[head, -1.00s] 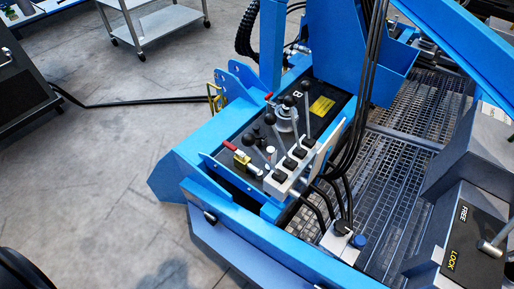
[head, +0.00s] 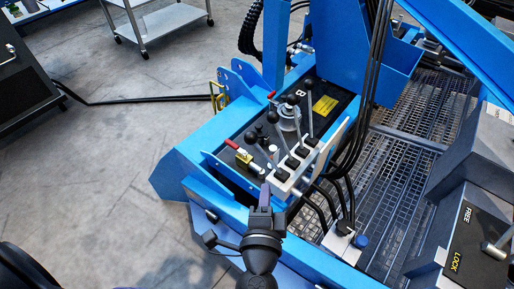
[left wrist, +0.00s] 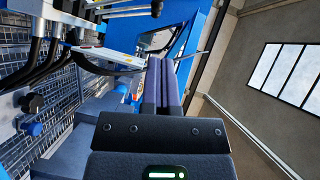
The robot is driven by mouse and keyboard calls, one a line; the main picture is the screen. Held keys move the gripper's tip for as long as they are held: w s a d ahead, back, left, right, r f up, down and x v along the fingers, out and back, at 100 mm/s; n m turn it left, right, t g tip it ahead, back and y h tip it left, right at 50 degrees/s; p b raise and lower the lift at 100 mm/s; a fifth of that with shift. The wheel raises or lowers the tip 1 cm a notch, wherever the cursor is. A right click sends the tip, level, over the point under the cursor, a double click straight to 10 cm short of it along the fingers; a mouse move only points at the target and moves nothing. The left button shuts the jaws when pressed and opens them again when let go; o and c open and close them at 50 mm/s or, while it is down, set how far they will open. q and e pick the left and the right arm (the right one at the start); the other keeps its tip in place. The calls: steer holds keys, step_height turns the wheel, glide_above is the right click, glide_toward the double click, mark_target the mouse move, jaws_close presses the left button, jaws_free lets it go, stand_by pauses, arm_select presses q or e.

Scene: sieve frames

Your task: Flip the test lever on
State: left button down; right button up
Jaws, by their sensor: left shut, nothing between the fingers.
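The blue machine's black control panel (head: 325,88) carries several levers with black ball knobs (head: 291,100), in a row beside a light grey valve block (head: 290,172). A red-handled lever (head: 233,145) sits on a yellow block (head: 243,157) at the panel's near left. No readable label shows which one is the test lever. My left gripper (head: 265,195) is shut and empty, just in front of the valve block's near end. In the left wrist view its closed fingers (left wrist: 165,80) point toward the machine, with a lever knob (left wrist: 156,8) beyond them. My right gripper is out of view.
Black hoses (head: 352,150) run down right of the levers. A metal grating (head: 390,175) lies to the right. A plate marked FREE and LOCK (head: 462,240) with its own handle is at lower right. Open concrete floor (head: 100,180) lies left; a wheeled cart (head: 160,22) stands behind.

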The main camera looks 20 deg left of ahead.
arm_select(q)
steer(key=a+x, duration=0.2)
steer(key=x, duration=1)
steer(key=shift+a+f+b, duration=0.35)
steer(key=shift+a+b, duration=0.05)
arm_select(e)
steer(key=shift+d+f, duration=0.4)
